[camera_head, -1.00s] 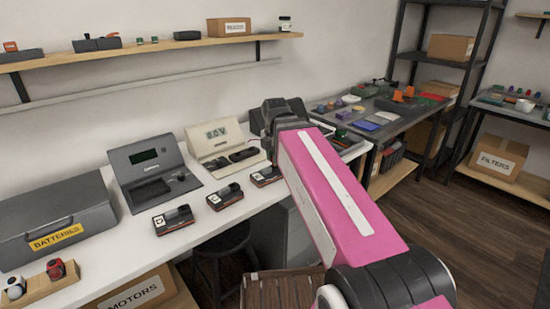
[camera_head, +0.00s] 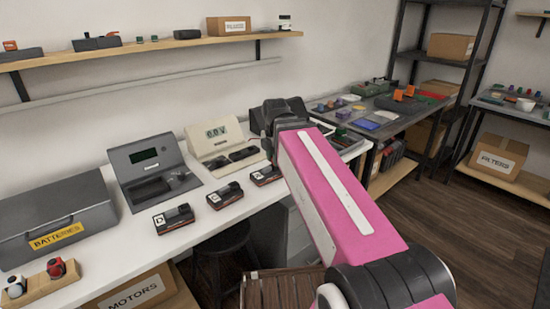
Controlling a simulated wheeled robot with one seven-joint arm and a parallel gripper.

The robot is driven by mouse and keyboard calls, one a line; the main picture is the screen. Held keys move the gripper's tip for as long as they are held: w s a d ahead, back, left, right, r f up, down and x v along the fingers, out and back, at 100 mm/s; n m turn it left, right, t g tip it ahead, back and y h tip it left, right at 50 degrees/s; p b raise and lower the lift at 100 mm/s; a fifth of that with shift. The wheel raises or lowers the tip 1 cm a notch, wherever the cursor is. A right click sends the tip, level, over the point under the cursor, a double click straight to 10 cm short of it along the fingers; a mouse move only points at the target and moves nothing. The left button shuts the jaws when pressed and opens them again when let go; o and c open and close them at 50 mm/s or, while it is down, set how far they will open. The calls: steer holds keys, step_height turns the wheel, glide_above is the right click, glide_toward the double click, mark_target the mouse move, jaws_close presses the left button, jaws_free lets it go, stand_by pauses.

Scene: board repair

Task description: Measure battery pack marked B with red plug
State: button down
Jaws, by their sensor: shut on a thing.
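Three dark battery packs with white labels and orange-red edges stand in a row on the white bench: a left one (camera_head: 173,219), which seems marked D, a middle one (camera_head: 225,195) and a right one (camera_head: 266,175). The other two letters are too small to read. A beige meter (camera_head: 217,140) behind them shows about 0.0 V. A red plug-like piece (camera_head: 57,268) sits on a wooden block at the lower left. My gripper (camera_head: 268,146) is beside the meter, behind the right pack, at the end of my pink arm. Its fingertips and what they hold are hidden.
A grey device (camera_head: 152,168) with a dark screen stands left of the meter. A grey case labelled BATTERIES (camera_head: 48,215) fills the left of the bench. A white piece (camera_head: 15,286) sits beside the red one. A cluttered grey table (camera_head: 395,128) stands at the right.

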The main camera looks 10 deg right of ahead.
steer(key=shift+f, duration=0.3)
stand_by(0.4)
steer(key=c, duration=0.6)
jaws_free()
steer(key=shift+r, duration=1.65)
steer(key=shift+r, duration=2.9)
